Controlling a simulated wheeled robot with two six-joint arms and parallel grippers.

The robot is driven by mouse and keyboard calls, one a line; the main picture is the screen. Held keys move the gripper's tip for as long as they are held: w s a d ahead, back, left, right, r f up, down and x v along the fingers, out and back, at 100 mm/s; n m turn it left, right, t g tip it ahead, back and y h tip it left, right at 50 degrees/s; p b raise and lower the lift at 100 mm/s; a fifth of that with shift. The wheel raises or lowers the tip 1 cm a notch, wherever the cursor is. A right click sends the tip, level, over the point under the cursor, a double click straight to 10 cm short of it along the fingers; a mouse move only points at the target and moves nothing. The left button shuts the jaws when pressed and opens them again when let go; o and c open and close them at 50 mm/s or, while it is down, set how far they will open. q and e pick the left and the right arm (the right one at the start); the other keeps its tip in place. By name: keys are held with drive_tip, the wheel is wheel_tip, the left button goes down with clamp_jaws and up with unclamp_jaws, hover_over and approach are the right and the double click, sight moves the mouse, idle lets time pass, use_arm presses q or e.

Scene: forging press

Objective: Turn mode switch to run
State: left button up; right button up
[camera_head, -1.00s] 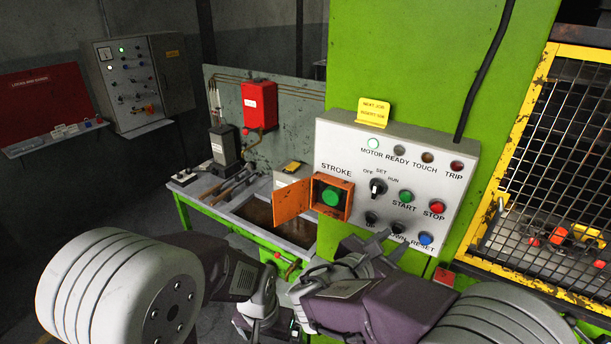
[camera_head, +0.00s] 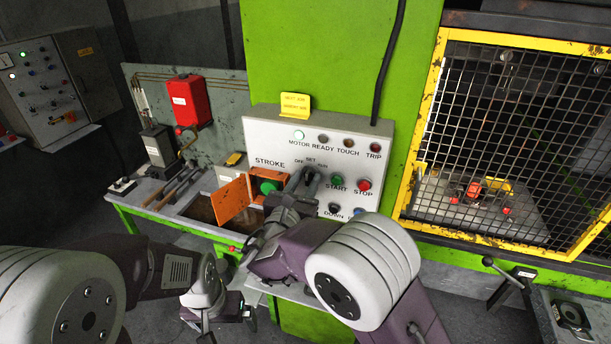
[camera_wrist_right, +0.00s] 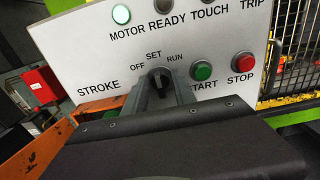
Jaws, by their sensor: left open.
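The mode switch (camera_wrist_right: 160,82) is a black knob on the grey control panel (camera_head: 262,138), under the labels OFF, SET and RUN. Its handle looks roughly upright in the right wrist view, but which label it points to is hard to tell. My right gripper (camera_head: 303,180) reaches the panel with one finger on each side of the knob; it also shows in the right wrist view (camera_wrist_right: 161,92). Its fingers are apart, and I cannot tell whether they touch the knob. My left gripper (camera_head: 222,312) is open, low and well away from the panel.
START (camera_wrist_right: 202,70) and STOP (camera_wrist_right: 243,62) buttons sit right of the knob. The orange STROKE box (camera_head: 237,198) with its open door is to the left. A yellow mesh guard (camera_head: 428,130) stands to the right. The MOTOR lamp (camera_wrist_right: 121,14) is lit.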

drive_tip(key=shift+a, duration=0.15)
clamp_jaws()
drive_tip(key=shift+f+b, duration=0.1)
drive_tip(key=shift+b, duration=0.35)
drive_tip(key=m+b, duration=0.2)
drive_tip(key=b, duration=0.3)
drive_tip(key=m+b, duration=0.3)
drive_tip(key=b, duration=0.2)
drive_tip(key=m+b, duration=0.2)
drive_tip(key=b, duration=0.3)
drive_tip(key=shift+s+d+f+m, duration=0.15)
drive_tip(key=shift+d+f+m, duration=0.15)
drive_tip(key=shift+m, duration=0.1)
drive_tip(key=shift+r+m+b, duration=0.25)
drive_tip(key=shift+m+b, duration=0.45)
drive_tip(key=shift+b, duration=0.2)
